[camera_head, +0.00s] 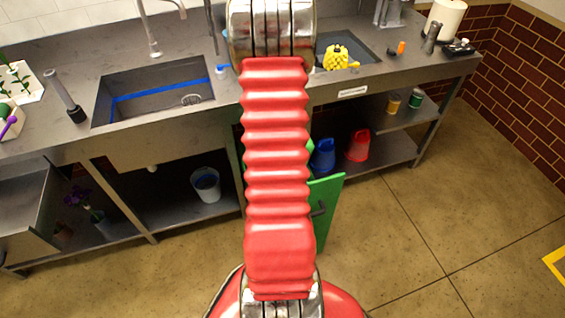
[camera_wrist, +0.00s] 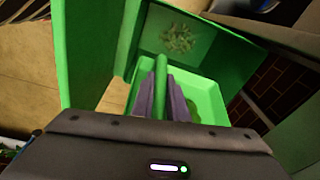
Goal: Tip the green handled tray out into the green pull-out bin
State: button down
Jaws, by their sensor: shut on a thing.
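In the wrist view my gripper (camera_wrist: 160,95) has its purple-grey fingers shut around the green bar handle of the light green tray (camera_wrist: 208,92). The tray looks tilted; a darker green patch shows inside it. Behind it is the darker green pull-out bin (camera_wrist: 90,45), with its tall panel at left. A clump of leafy bits (camera_wrist: 178,38) shows beyond the tray, apparently inside the bin. In the head view the bin's green front (camera_head: 330,200) with a dark pull stands out below the counter. My red arm hides the gripper and the tray there.
The steel counter (camera_head: 215,105) has a sink (camera_head: 150,92) at left and a second sink with a yellow thing (camera_head: 340,57) at right. A blue bucket (camera_head: 323,156) and red bucket (camera_head: 358,146) stand on the lower shelf.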

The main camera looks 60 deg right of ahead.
jog(key=shift+w+f+g+h, duration=0.1)
jog(key=shift+f+g+h, duration=0.2)
jog(key=shift+g+h, duration=0.5)
jog(key=shift+n, duration=0.3)
jog(key=shift+w+a+n+t, duration=0.15)
jog(key=shift+n+t, duration=0.25)
jog(key=shift+n, duration=0.5)
jog(key=shift+w+a+r+n, duration=0.15)
jog(key=shift+w+a+n, duration=0.1)
jog(key=shift+n, duration=0.25)
jog(key=w+a+r+n+t+y, duration=0.15)
jog(key=w+a+r+n, duration=0.25)
jog(key=w+a+n, duration=0.55)
jog(key=w+a+r+n+t, duration=0.4)
jog(key=w+a, duration=0.3)
jog(key=w, duration=0.5)
jog(key=w+a+r+n, duration=0.2)
jog(key=w+a, duration=0.1)
jog(key=a, duration=0.6)
jog(key=w+a+r+n+y, duration=0.1)
jog(key=w+a+r+n, duration=0.2)
jog(key=a, duration=0.6)
jog(key=w+a+r+n+y, duration=0.1)
jog(key=w+a+r+n, duration=0.1)
jog(key=a, duration=0.7)
jog(key=shift+w+a+r+n, duration=0.3)
jog(key=shift+w+r+n, duration=0.15)
jog(key=shift+w, duration=0.7)
jog(key=shift+g, duration=0.25)
